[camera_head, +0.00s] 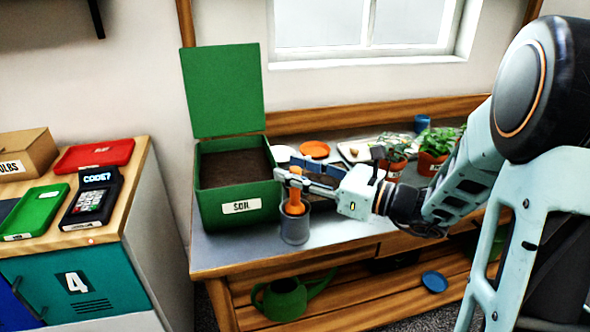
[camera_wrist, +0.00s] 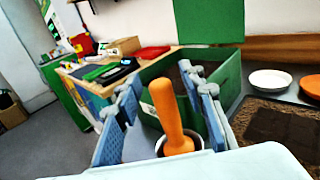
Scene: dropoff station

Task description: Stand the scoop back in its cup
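The scoop's orange handle (camera_head: 295,201) stands up out of a dark grey cup (camera_head: 295,228) near the front edge of the bench, beside the green soil bin. In the wrist view the handle (camera_wrist: 166,105) rises, slightly tilted, from the cup, whose pale rim (camera_wrist: 197,137) shows at its base. My gripper (camera_head: 291,184) is at the handle above the cup. In the wrist view its two blue-padded fingers (camera_wrist: 170,112) are spread, one on each side of the handle, with visible gaps. The scoop's lower part is hidden inside the cup.
The green soil bin (camera_head: 240,215) with its lid raised stands just left of the cup. Plates (camera_head: 315,149) and potted plants (camera_head: 433,150) are farther back and right. A locker (camera_head: 83,283) with trays and a code device (camera_head: 92,199) stands at the left.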

